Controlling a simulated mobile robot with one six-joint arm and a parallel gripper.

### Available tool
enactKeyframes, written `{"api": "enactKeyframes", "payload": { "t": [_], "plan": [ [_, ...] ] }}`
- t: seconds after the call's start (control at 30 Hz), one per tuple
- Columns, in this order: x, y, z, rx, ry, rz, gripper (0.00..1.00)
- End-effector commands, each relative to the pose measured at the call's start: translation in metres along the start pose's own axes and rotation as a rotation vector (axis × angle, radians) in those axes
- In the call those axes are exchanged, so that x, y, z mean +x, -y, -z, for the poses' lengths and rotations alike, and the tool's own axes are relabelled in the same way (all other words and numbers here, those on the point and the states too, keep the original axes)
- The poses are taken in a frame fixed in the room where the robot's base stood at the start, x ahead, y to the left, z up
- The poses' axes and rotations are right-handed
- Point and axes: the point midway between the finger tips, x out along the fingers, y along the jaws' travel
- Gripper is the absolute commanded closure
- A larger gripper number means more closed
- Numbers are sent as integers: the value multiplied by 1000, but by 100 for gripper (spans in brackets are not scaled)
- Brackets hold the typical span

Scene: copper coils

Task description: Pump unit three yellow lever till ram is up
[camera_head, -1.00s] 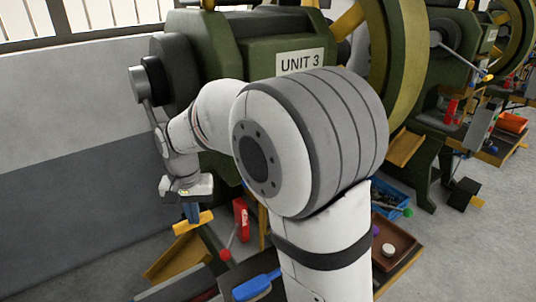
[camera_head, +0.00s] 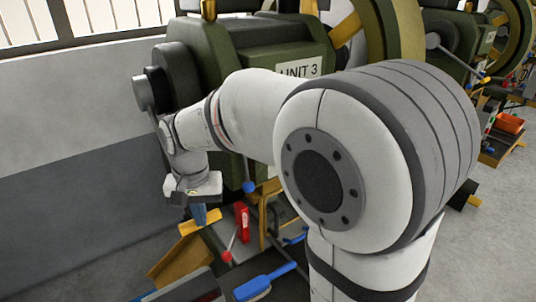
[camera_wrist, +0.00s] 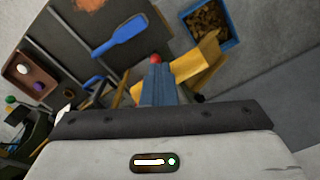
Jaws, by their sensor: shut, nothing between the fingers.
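The unit three press (camera_head: 250,50) is a green machine with a "UNIT 3" sign, partly covered by my arm. A yellow lever (camera_head: 212,216) shows its end low at the left front of the press, beside my gripper (camera_head: 199,217). My gripper points down with blue fingers shut and empty; it is close to the yellow end, but I cannot tell whether they touch. In the wrist view the blue fingers (camera_wrist: 158,82) are together, with yellow metal (camera_wrist: 200,60) just beyond on the right. The ram is hidden, so its height cannot be told.
A red box (camera_head: 242,221) and a red-knobbed lever (camera_head: 227,256) stand right of my gripper. A blue-knobbed lever (camera_head: 249,187) is above them. A blue brush (camera_head: 264,281) lies on the dark bench. The wrist view shows a blue bin (camera_wrist: 231,44) and brown tray (camera_wrist: 22,83).

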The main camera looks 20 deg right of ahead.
Motion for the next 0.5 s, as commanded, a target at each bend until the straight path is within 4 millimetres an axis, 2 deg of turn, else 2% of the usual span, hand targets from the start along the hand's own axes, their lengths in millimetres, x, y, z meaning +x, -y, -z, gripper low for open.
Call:
{"api": "enactKeyframes", "payload": {
  "t": [0.17, 0.5],
  "plan": [
    [-16, -1, 0, 1, -7, 3, 100],
    [-63, -8, -7, 1, -7, 3, 100]
  ]
}}
